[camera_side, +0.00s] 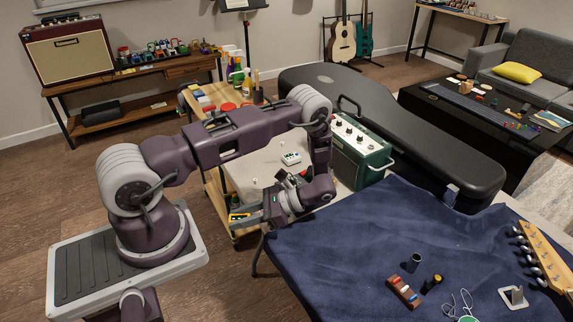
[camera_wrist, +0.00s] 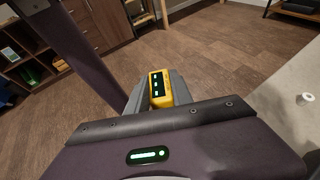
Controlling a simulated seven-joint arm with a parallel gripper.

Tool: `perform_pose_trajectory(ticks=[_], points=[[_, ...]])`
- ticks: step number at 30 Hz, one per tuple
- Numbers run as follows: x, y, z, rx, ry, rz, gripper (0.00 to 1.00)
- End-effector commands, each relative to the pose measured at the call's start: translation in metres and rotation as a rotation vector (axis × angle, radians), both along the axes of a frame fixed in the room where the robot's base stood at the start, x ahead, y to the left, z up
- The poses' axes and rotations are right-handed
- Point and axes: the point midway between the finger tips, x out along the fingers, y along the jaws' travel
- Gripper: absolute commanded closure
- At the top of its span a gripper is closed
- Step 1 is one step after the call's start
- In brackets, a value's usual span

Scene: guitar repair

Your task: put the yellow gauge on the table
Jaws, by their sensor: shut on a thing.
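The yellow gauge (camera_side: 239,217) is held at the tip of my gripper (camera_side: 248,218) in the side view, left of the table's near-left corner and apparently clear of it. In the wrist view the gauge (camera_wrist: 160,86) shows a yellow case with a dark face and pale marks, between the grey fingers (camera_wrist: 158,102), with wooden floor behind it. My gripper is shut on it. The table (camera_side: 335,235) is covered with a dark blue cloth at the front and a pale top farther back. The arm hides part of the table's left side.
A green amplifier (camera_side: 360,150) and a long black case (camera_side: 400,125) take up the table's back. A small white device (camera_side: 291,158) lies on the pale part. The middle cloth is bare.

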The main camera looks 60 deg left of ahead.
Motion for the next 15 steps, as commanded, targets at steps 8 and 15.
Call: perform_pose_trajectory(ticks=[8,15], points=[[0.065,0.173,0.037,-0.002,-0.002,-0.687,1.0],[0.127,0.241,0.072,-0.003,-0.002,-1.053,1.0]])
